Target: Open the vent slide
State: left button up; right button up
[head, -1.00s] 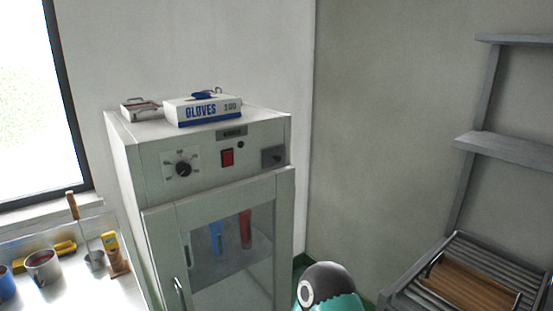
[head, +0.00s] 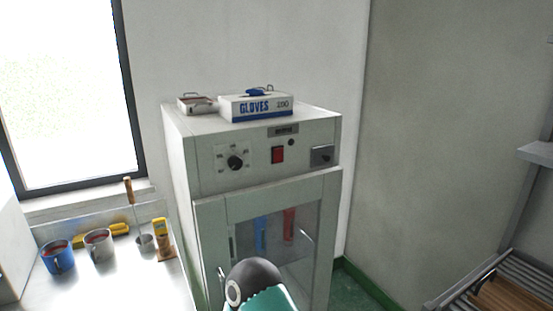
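A pale grey cabinet (head: 180,165) stands against the wall, with a control panel above a glass door. A small dark grey plate with a knob (head: 322,156), which looks like the vent slide, sits at the right end of the panel. It is too small to tell whether it is open or closed. Neither of my grippers is in view. A rounded black and teal link at the bottom, apparently of my arm, hides the lower part of the door.
The panel also has a black dial (head: 235,162) and a red switch (head: 278,155). A glove box (head: 257,107) and a small metal mold (head: 197,104) lie on top. Mugs, including a blue one (head: 57,257), stand on the left bench. A rack (head: 490,300) stands at right.

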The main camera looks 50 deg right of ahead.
aim_at(324, 154)
jog(key=u, duration=0.35)
jog(key=k, duration=1.7)
jog(key=z, duration=1.2)
jog(key=i, duration=1.65)
